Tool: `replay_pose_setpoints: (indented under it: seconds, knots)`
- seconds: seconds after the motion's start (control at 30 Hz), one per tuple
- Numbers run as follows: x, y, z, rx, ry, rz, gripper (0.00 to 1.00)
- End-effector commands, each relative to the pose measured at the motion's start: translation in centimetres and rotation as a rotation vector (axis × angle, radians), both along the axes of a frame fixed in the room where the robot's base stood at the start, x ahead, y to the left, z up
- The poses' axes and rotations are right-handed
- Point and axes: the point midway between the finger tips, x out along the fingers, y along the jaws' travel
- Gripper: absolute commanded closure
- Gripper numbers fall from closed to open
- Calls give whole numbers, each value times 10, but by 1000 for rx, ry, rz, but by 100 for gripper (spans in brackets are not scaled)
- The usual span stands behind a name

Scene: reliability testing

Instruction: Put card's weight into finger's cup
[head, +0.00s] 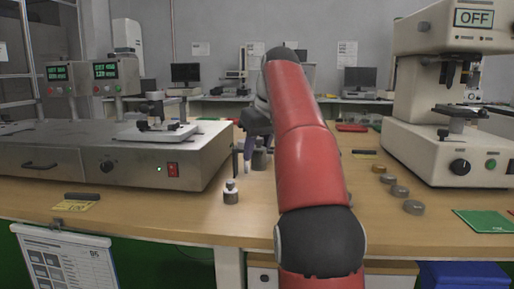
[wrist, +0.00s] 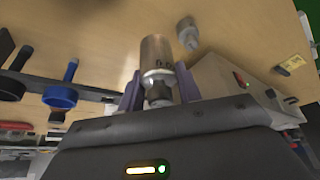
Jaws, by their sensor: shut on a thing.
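My gripper (wrist: 158,88) has its two purple fingers closed on a metal cylinder weight (wrist: 157,55) with dark marks on its side. In the head view my gripper (head: 258,148) is partly hidden behind my red arm, and the held weight (head: 260,159) shows below it, close to the table. I cannot tell whether it touches the table. A second weight (head: 231,192) stands upright near the front edge; it also shows in the wrist view (wrist: 188,34). A blue ring-shaped holder (wrist: 60,97) lies left in the wrist view. I cannot tell which part is the finger's cup.
A yellow card (head: 78,207) lies at the front left, beside a grey bench unit (head: 120,160). Several small round pieces (head: 398,191) lie to the right, before a white machine (head: 455,130). A green card (head: 487,220) lies front right.

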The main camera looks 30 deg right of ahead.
Motion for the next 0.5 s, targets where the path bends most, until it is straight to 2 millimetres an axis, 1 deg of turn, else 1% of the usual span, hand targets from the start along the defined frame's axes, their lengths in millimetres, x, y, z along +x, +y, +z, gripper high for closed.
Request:
replay_pose_setpoints:
  seconds: [0.03,0.5]
  knots:
    - [0,0,-4,-1,-2,1,100]
    - [0,0,-32,-1,-2,1,100]
